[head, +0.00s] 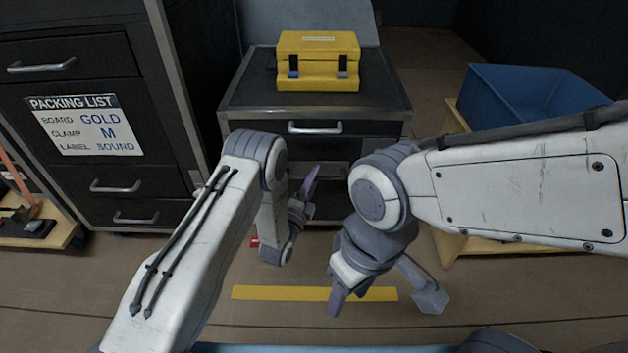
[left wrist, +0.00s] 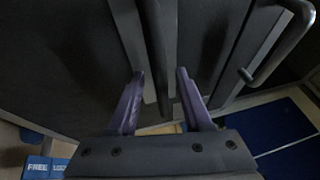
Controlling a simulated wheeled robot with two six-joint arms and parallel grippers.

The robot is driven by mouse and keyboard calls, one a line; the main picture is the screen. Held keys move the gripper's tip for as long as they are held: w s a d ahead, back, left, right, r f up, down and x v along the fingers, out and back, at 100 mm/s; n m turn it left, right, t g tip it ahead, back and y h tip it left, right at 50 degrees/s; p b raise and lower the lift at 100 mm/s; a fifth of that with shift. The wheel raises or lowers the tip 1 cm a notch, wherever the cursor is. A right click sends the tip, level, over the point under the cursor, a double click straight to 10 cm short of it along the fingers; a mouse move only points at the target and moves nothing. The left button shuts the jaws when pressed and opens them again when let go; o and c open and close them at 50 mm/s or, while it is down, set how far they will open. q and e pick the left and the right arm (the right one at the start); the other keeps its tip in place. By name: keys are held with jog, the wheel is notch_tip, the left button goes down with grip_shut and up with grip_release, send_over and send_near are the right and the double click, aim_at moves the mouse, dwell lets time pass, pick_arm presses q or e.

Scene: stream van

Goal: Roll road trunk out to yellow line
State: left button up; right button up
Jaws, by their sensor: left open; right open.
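The road trunk (head: 250,95) looks like a dark drawer cabinet with silver edges and a bar handle (head: 315,128) on its front. It stands back from the yellow line (head: 270,293) on the floor. My left gripper (head: 308,185) is open in front of the trunk's lower front. In the left wrist view its purple fingers (left wrist: 160,100) stand apart on either side of a dark bar, and I cannot tell whether they touch it. My right gripper (head: 338,300) is open and points down over the yellow line, hiding part of it.
A yellow case (head: 318,62) sits on the trunk. A dark drawer cabinet (head: 65,165) with a packing list (head: 85,125) stands left. A blue bin (head: 530,95) rests on a wooden stand (head: 460,240) at right. Floor around the line looks clear.

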pick_arm(q)
jog(key=shift+c, duration=0.3)
grip_shut()
dwell(1.2)
